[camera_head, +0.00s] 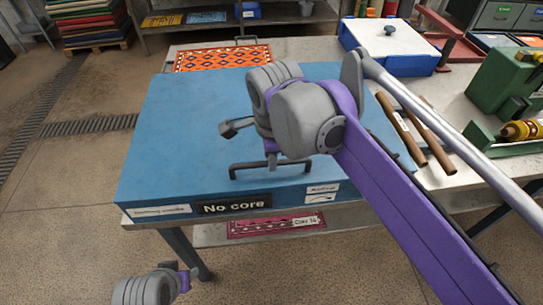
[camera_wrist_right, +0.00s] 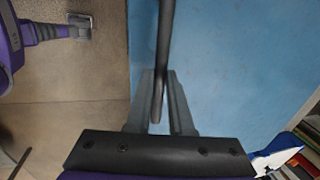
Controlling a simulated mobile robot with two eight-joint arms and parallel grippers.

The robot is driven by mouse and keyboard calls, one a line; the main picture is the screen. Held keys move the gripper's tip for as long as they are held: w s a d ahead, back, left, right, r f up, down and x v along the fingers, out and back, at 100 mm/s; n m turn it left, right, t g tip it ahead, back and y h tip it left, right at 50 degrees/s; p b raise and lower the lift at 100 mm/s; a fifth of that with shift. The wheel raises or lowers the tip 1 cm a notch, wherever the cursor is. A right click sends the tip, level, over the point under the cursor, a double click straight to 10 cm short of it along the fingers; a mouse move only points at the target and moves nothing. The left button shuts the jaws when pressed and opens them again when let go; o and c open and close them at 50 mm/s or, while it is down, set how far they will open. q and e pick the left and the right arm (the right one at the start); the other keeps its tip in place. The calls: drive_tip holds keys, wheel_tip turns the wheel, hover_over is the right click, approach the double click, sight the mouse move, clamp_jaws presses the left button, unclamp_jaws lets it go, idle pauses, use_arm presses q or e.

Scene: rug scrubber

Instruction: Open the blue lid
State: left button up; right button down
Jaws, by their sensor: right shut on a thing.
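The wide blue lid (camera_head: 185,135) lies flat over the left and middle of the table, with a "No core" label on its front edge. It also shows in the right wrist view (camera_wrist_right: 230,60). A black bar handle (camera_head: 240,168) stands near its front edge. My right gripper (camera_head: 272,160) is over the front of the lid, its fingers shut on the handle. In the right wrist view the handle (camera_wrist_right: 165,40) runs between the fingers (camera_wrist_right: 163,100). My left gripper (camera_head: 190,273) is low at the bottom left, apart from the lid; its jaws are too small to read.
An orange patterned rug (camera_head: 222,57) lies behind the lid. A white-topped blue box (camera_head: 385,42) stands at the back right. Brown rods (camera_head: 415,130) and a green machine (camera_head: 500,80) are on the right. The floor (camera_head: 65,185) at left is clear.

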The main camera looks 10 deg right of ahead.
drive_tip(key=shift+r+p, duration=0.45)
drive_tip(key=shift+r, duration=0.15)
use_arm(q)
drive_tip(key=w+r+p, duration=0.2)
drive_tip(key=r+p, duration=0.4)
drive_tip(key=r, duration=0.3)
drive_tip(key=w+r+t+p, duration=0.1)
drive_tip(key=w+r+p, duration=0.2)
drive_tip(key=r+p, duration=0.4)
drive_tip(key=shift+w+r, duration=0.2)
drive_tip(key=shift+r, duration=1)
use_arm(e)
drive_tip(key=w+r, duration=0.4)
drive_tip(key=r, duration=0.4)
drive_tip(key=w+r, duration=0.4)
drive_tip(key=r, duration=0.5)
drive_tip(key=w+r+g, duration=0.1)
drive_tip(key=w+r, duration=0.3)
drive_tip(key=r, duration=0.5)
drive_tip(key=shift+w, duration=0.3)
drive_tip(key=shift+r, duration=0.1)
drive_tip(key=c, duration=1.1)
unclamp_jaws()
drive_tip(key=shift+w, duration=0.15)
drive_tip(key=o, duration=0.3)
drive_tip(key=shift+w, duration=0.4)
use_arm(q)
drive_tip(key=shift+w, duration=0.3)
use_arm(e)
drive_tip(key=shift+s, duration=0.3)
